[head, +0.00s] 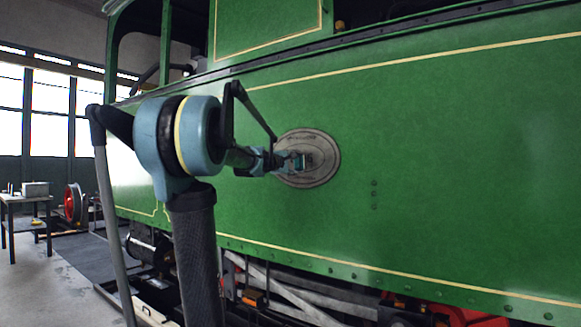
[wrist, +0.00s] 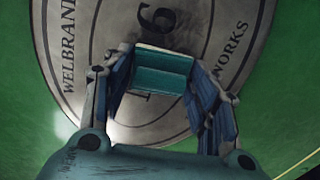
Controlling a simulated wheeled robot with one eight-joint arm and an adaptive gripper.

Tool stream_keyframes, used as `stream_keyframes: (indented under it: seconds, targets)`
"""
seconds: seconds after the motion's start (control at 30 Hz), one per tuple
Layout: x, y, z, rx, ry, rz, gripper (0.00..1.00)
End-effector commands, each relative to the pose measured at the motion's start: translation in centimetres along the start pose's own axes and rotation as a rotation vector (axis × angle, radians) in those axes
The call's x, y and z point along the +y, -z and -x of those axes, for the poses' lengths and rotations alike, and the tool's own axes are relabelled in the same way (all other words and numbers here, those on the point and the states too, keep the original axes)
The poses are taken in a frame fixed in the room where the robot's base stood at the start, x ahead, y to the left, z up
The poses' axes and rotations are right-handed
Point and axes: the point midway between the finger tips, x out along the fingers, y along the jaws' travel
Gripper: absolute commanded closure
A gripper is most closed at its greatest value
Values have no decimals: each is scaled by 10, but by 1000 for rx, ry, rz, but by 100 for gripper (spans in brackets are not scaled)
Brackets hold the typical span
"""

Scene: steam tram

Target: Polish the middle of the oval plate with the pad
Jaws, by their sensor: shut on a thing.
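The oval plate (head: 326,157) is grey and fixed to the green side of the tram. In the wrist view the plate (wrist: 104,40) fills most of the picture, with raised lettering around its rim and a large 6 near its middle. My gripper (head: 300,162) is in front of the plate's middle. In the wrist view my gripper (wrist: 162,82) is shut on the pad (wrist: 160,72), a teal block with a pale far edge. The pad covers part of the plate's middle below the 6. I cannot tell whether the pad touches the plate.
The green side panel (head: 450,150) is flat and clear around the plate, with a few small rivets (head: 374,194) to its right. Frame parts and red pieces show below the panel. A table (head: 27,203) and a red wheel (head: 74,204) stand far left.

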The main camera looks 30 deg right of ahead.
Motion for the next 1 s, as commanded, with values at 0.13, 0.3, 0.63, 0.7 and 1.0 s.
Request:
stream_keyframes:
  seconds: [0.13, 0.3, 0.63, 0.7, 1.0]
  targets:
    - [-1, -12, -1, -2, 0, 0, 65]
    - [-2, -22, -2, -3, 0, 0, 65]
    - [-3, -35, -1, -4, 0, 0, 65]
    - [-3, -40, -1, -4, 0, 0, 65]
    - [-5, -57, 0, -1, 0, 0, 65]
